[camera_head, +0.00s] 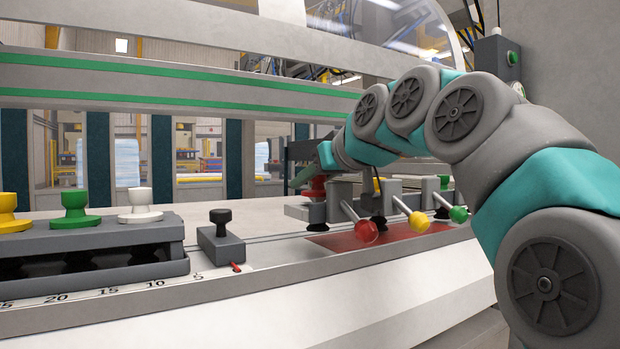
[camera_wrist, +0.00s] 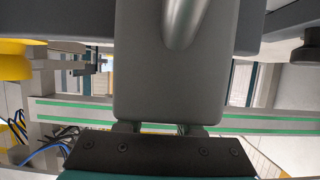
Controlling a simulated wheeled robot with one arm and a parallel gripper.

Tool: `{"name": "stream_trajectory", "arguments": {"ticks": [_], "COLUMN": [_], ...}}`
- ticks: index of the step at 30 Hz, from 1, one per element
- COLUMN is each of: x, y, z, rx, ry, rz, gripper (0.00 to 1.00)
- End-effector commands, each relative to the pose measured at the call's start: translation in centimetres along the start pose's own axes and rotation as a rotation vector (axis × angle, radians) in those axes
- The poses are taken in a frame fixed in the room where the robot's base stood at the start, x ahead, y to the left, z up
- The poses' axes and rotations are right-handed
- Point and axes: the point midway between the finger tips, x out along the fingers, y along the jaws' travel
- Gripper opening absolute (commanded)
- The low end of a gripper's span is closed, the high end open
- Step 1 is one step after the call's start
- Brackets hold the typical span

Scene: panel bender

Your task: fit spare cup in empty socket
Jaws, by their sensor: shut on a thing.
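My gripper (camera_head: 322,168) points down behind the clamp row, at the end of my teal and grey arm. It is shut on what looks like a red cup (camera_head: 314,186), just above a low grey block (camera_head: 303,211). Whether the cup touches that block I cannot tell. In the wrist view the gripper's dark mounting plate (camera_wrist: 160,152) shows at the bottom, but a large grey block (camera_wrist: 172,75) hides the fingertips and the held thing. A yellow (camera_head: 14,212), a green (camera_head: 76,206) and a white cup (camera_head: 139,205) stand on a dark rack (camera_head: 100,238).
Levers with red (camera_head: 366,232), yellow (camera_head: 418,222) and green (camera_head: 458,214) knobs stick out in front of the gripper. Black pads sit below them, over a red sheet (camera_head: 385,236). A green-striped beam (camera_head: 180,88) spans behind.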

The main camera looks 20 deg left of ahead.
Motion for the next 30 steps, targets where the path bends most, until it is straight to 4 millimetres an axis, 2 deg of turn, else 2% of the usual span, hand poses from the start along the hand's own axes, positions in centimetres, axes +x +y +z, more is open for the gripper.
{"name": "stream_trajectory", "arguments": {"ticks": [14, 15, 24, 30], "x": [0.18, 0.18, 0.19, 0.19], "y": [0.01, 0.01, 0.01, 0.01], "z": [0.46, 0.46, 0.47, 0.48], "rx": [0.0, 0.0, 0.0, 0.0], "ry": [0.001, 0.001, 0.001, 0.001], "rz": [0.0, 0.0, 0.0, 0.0], "gripper": [0.0, 0.37, 0.7, 0.7]}}
